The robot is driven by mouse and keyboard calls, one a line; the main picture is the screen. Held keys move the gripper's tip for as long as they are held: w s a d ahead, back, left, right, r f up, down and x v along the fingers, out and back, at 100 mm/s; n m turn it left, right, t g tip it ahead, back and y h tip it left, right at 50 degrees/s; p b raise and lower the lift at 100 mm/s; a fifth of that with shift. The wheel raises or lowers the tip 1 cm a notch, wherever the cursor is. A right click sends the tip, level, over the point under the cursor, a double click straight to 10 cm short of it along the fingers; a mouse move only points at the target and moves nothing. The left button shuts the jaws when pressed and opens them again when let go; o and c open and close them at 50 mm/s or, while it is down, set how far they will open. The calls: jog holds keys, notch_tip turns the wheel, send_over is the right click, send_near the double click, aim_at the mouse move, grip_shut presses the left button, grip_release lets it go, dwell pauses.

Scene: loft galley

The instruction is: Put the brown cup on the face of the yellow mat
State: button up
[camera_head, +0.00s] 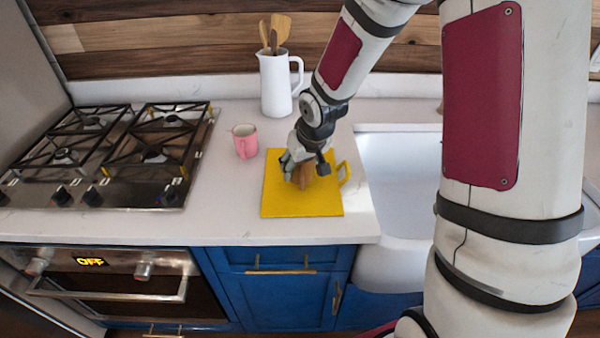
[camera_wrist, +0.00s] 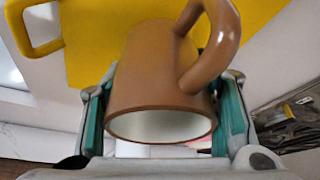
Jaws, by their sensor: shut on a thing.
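My gripper (camera_head: 303,165) is shut on the brown cup (camera_head: 303,180), seen over the yellow mat (camera_head: 290,206) in the head view. The mat lies flat on the white counter, with a handle loop at its right side. In the wrist view the brown cup (camera_wrist: 160,85) sits between the two finger pads (camera_wrist: 162,115), its pale inside and rim toward the camera and its handle at upper right. The yellow mat (camera_wrist: 95,40) shows behind the cup. I cannot tell whether the cup touches the mat.
A pink cup (camera_head: 245,141) stands left of the mat. A white pitcher (camera_head: 275,85) with wooden utensils stands behind. A gas stove (camera_head: 110,150) is at the left, and a white sink (camera_head: 400,180) lies right of the mat. The counter in front of the stove side is clear.

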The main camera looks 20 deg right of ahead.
jog(key=shift+f, duration=1.25)
jog(key=shift+f, duration=0.15)
jog(key=o, duration=1.3)
jog(key=s+r+h+p, duration=0.1)
jog(key=s+r, duration=0.4)
jog(key=r, duration=0.3)
jog(key=s+d+r+p, duration=0.1)
jog(key=s+r, duration=0.4)
jog(key=r, duration=0.3)
jog(key=s+r+h+p, duration=0.1)
jog(key=s+r, duration=0.4)
jog(key=r, duration=0.3)
jog(key=shift+m+t+y, duration=0.4)
jog(key=shift+m+y, duration=0.2)
jog(key=shift+y, duration=0.1)
jog(key=s+r, duration=0.1)
jog(key=s, duration=0.3)
jog(key=s+a+r, duration=0.1)
jog(key=s+r, duration=0.1)
jog(key=s, duration=0.3)
jog(key=s+r, duration=0.2)
jog(key=s, duration=0.3)
jog(key=shift+a+r, duration=0.2)
